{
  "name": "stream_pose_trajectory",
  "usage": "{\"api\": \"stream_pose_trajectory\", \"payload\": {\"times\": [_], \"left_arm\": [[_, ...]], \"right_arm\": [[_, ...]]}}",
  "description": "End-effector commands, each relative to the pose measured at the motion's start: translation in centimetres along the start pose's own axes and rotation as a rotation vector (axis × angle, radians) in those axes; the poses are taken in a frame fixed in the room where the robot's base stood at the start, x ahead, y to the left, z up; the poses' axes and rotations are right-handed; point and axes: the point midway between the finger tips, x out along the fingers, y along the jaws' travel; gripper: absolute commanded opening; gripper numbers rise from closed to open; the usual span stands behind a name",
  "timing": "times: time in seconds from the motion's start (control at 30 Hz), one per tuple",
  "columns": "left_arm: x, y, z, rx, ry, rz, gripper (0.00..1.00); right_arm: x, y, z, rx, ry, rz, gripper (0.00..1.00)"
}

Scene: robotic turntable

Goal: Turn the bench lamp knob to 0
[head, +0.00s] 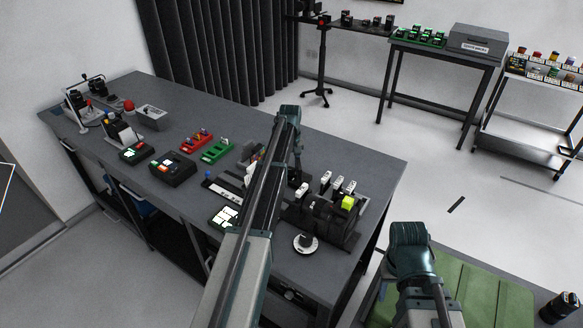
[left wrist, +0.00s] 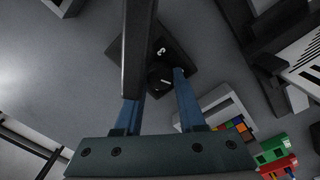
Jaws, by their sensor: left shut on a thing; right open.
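In the left wrist view, a small round black knob (left wrist: 160,78) with a short white line sits on a dark plate (left wrist: 178,52). The plate carries a white mark that looks like a 3; I cannot read the other marks. My left gripper (left wrist: 158,84) is shut on the knob, with its blue fingers on either side. A dark bar (left wrist: 138,45) crosses in front and hides the left finger's tip. In the head view my left arm hides the knob and the gripper's fingers over the bench. My right arm stands at lower right, but its fingers do not show.
The grey bench (head: 345,140) carries red (head: 197,140) and green (head: 217,151) trays, a black rack (head: 322,215) and a white-rimmed dial (head: 306,243) near my left arm. A coloured-square block (left wrist: 236,126) lies close to the gripper. The bench's far right corner is clear.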

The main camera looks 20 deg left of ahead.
Motion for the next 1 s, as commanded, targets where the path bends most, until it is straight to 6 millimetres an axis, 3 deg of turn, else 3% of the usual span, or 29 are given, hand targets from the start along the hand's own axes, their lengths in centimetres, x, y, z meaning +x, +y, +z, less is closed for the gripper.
{"api": "stream_pose_trajectory", "payload": {"times": [0.3,0.7,0.73,0.9,1.0], "left_arm": [[0.00,0.04,0.02,-0.293,0.006,0.000,0.00],[0.00,0.05,0.02,-0.344,0.007,0.001,0.00],[0.00,0.05,0.02,-0.343,0.007,0.001,0.41],[0.00,0.04,0.02,-0.342,0.007,0.000,0.69],[0.00,0.04,0.02,-0.342,0.007,0.000,0.69]], "right_arm": [[0.00,0.00,0.00,0.000,0.000,0.000,0.50],[0.00,0.00,0.00,0.000,0.000,0.000,0.50],[0.00,0.00,0.00,0.000,0.000,0.000,0.50],[0.00,0.00,0.00,0.000,0.000,0.000,0.50],[0.00,0.00,0.00,0.000,0.000,0.000,0.50]]}}
